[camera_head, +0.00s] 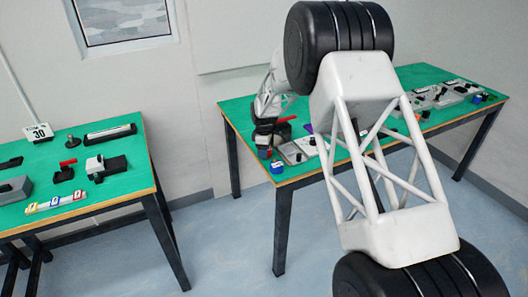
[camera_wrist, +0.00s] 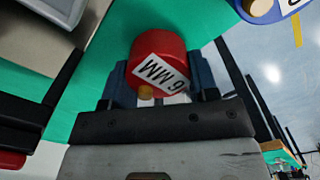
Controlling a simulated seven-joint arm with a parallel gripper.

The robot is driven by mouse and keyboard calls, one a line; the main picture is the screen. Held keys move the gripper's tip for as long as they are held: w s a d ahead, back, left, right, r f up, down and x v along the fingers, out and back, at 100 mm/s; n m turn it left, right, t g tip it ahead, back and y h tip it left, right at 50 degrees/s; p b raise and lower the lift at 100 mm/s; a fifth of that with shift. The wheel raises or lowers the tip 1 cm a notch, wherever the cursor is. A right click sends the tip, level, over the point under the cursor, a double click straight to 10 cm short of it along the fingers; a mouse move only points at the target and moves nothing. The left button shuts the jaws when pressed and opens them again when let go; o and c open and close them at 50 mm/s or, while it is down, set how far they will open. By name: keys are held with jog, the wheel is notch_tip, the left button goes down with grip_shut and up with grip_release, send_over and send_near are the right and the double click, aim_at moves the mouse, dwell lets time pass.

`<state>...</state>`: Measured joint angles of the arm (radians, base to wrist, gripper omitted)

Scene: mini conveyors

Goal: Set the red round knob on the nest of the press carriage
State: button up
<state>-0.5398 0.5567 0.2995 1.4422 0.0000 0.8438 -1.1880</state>
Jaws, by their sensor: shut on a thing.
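A red round knob (camera_wrist: 160,58) with a white label sits between the two fingers of my gripper (camera_wrist: 163,78) in the wrist view. My gripper is shut on it, and a small tan part shows at its lower edge. In the head view my gripper (camera_head: 264,140) is low over the near left end of the right green table, left of a small grey unit (camera_head: 291,153). The knob is small and partly hidden there. I cannot tell which fixture is the press carriage, and its nest is not clearly visible.
A blue knob (camera_head: 277,167) stands near the table's front edge, close to my gripper. A black fixture with a red handle (camera_head: 286,119) is behind. Several devices line the right table (camera_head: 408,77). The left table (camera_head: 130,165) holds more fixtures, with open floor between.

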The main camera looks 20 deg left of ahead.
jog(key=shift+f, duration=0.35)
jog(key=shift+f, duration=0.2)
jog(key=o, duration=0.9)
jog(key=shift+o, duration=0.2)
jog(key=shift+r, duration=3.9)
